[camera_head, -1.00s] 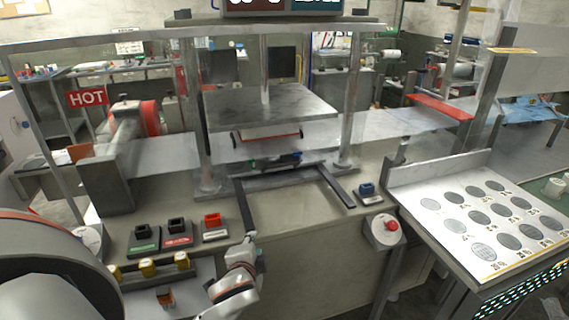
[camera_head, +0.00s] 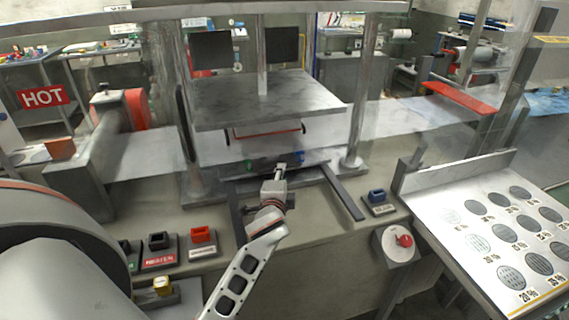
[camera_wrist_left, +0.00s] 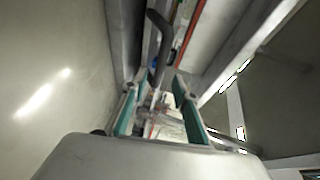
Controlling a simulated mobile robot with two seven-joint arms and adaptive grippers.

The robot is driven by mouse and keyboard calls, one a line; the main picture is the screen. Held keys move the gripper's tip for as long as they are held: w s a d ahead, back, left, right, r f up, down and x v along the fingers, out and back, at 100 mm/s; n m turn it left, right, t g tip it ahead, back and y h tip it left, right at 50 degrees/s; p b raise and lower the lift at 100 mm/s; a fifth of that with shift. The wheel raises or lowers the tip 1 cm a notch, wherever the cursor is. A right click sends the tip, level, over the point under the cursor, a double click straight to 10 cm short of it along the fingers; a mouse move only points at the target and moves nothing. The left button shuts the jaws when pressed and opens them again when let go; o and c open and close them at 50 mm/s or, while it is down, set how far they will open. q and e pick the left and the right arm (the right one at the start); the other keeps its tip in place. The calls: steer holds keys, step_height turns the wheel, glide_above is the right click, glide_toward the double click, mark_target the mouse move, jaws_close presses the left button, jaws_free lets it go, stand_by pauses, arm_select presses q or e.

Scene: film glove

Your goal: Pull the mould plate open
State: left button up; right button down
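The mould plate (camera_head: 313,158) is a dark, low plate under the press's raised upper platen (camera_head: 265,98), at the back of two dark rails; my gripper hides part of it. My left gripper (camera_head: 281,168) reaches in between the rails at the plate's front edge. In the left wrist view the two teal-lined fingers (camera_wrist_left: 155,92) stand apart. A dark curved bar (camera_wrist_left: 158,45), seemingly a handle, lies ahead of and between the fingertips. I cannot tell whether they touch it. My right gripper is not in view.
Coloured switch blocks (camera_head: 202,236) stand front left; a blue one (camera_head: 377,196) and a red button (camera_head: 404,240) are right. A clear guard and press posts (camera_head: 356,120) flank the opening. A HOT sign (camera_head: 43,96) hangs left.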

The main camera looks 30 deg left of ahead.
arm_select(q)
steer(key=shift+x, duration=3.35)
jaws_close()
